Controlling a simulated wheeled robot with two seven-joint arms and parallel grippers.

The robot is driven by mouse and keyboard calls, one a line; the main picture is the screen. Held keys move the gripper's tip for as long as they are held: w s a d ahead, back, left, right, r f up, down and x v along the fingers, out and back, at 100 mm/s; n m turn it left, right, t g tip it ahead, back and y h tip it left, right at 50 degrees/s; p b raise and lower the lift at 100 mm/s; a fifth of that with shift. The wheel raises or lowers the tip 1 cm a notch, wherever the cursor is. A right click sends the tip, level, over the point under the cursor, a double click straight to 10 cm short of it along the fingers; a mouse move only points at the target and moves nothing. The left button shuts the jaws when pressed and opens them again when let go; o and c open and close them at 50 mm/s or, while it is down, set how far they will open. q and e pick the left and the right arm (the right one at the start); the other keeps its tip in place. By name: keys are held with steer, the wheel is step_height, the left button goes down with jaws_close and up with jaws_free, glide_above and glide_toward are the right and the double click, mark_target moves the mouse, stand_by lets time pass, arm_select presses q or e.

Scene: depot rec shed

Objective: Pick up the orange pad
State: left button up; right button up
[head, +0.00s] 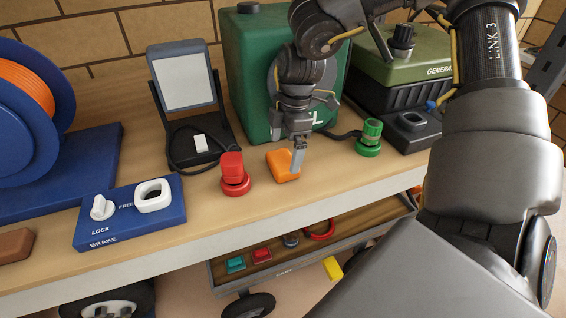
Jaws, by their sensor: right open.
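The orange pad (280,167) is a small block lying on the wooden workbench (330,176), near its front edge. My right gripper (297,157) points down at it from above. The jaws are open. The visible finger stands at the pad's right side and overlaps its right end in the picture. I cannot tell whether it touches the pad or where the other finger is. My left gripper is not in view.
A red knob (233,178) stands close left of the pad, and a green knob (369,140) to the right. A green canister (250,75) is behind. A work lamp (183,80), a blue brake panel (120,228) and a cable reel (65,165) fill the left.

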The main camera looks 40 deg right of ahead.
mark_target(283, 159)
steer(key=f+b, duration=0.1)
steer(key=f, duration=0.2)
steer(key=shift+a+f, duration=0.1)
steer(key=shift+a, duration=0.1)
steer(key=shift+f, duration=0.15)
steer(key=c, duration=0.9)
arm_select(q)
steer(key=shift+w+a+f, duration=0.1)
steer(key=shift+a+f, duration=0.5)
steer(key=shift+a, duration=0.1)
arm_select(e)
steer(key=shift+r, duration=0.2)
